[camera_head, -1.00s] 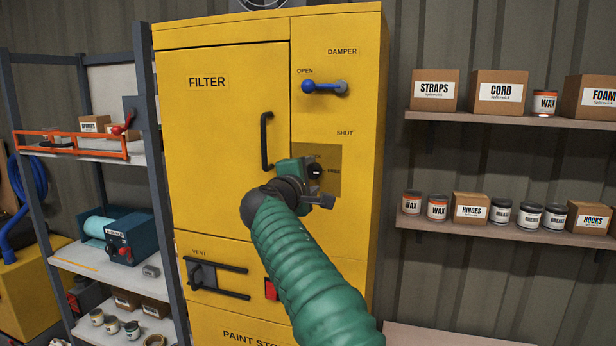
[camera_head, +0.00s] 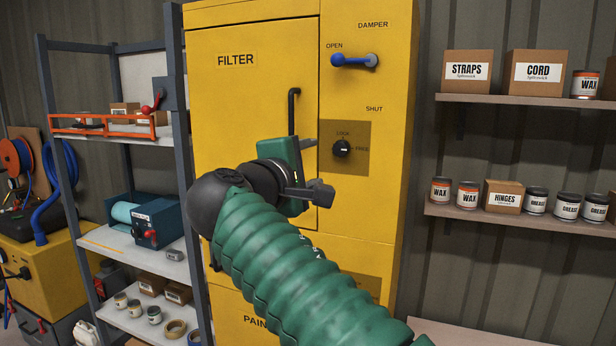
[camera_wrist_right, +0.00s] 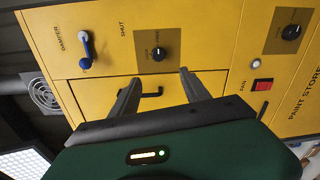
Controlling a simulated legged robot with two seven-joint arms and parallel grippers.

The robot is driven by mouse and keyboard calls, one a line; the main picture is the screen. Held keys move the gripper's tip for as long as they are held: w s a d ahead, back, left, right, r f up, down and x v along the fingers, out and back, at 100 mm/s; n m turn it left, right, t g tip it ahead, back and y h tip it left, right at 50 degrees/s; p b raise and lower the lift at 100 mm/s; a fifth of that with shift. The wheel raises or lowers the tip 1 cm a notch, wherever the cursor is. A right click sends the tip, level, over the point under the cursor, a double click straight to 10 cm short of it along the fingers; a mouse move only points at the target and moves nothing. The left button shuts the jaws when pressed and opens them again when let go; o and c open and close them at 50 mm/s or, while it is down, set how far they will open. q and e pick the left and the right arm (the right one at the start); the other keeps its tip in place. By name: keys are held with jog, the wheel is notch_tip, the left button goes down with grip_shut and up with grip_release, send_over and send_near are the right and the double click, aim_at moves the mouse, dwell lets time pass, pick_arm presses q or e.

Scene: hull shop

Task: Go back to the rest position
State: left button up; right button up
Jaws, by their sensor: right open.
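My right gripper (camera_head: 312,168) is in front of the yellow cabinet (camera_head: 225,130), and its jaws are apart and empty. In the right wrist view the two fingers (camera_wrist_right: 158,92) stand apart with the cabinet face beyond them. The black knob (camera_head: 341,149) marked LOCK and FREE is to the right of the gripper, clear of it. The knob also shows in the right wrist view (camera_wrist_right: 158,54). The blue damper lever (camera_head: 354,60) lies level, its end by the OPEN label. The black filter door handle (camera_head: 293,110) is partly hidden behind my gripper. My left gripper is not in view.
A grey rack (camera_head: 182,135) with a blue machine (camera_head: 148,222) and small cans stands on the left. Wall shelves (camera_head: 520,220) with boxes and cans are on the right. A red switch (camera_wrist_right: 263,85) shows in the right wrist view.

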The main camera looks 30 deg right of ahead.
jog(key=shift+s+a, duration=0.15)
jog(key=shift+s, duration=0.1)
jog(key=a+f+g+y, duration=0.2)
jog(key=f+y, duration=0.2)
jog(key=f, duration=1.3)
jog(key=a+f+g+y, duration=0.15)
jog(key=f+y, duration=0.25)
jog(key=f, duration=1.2)
jog(key=s+a+f+m+g+y, duration=0.2)
jog(key=s+f+m, duration=0.3)
jog(key=s+f, duration=0.5)
jog(key=s+a+f+m+g+y, duration=0.2)
jog(key=s+f+m, duration=0.3)
jog(key=s+f, duration=0.6)
notch_tip(320, 180, down, 4)
jog(key=shift+a+g+y, duration=0.3)
jog(key=shift+g+y, duration=0.25)
jog(key=shift+y, duration=0.15)
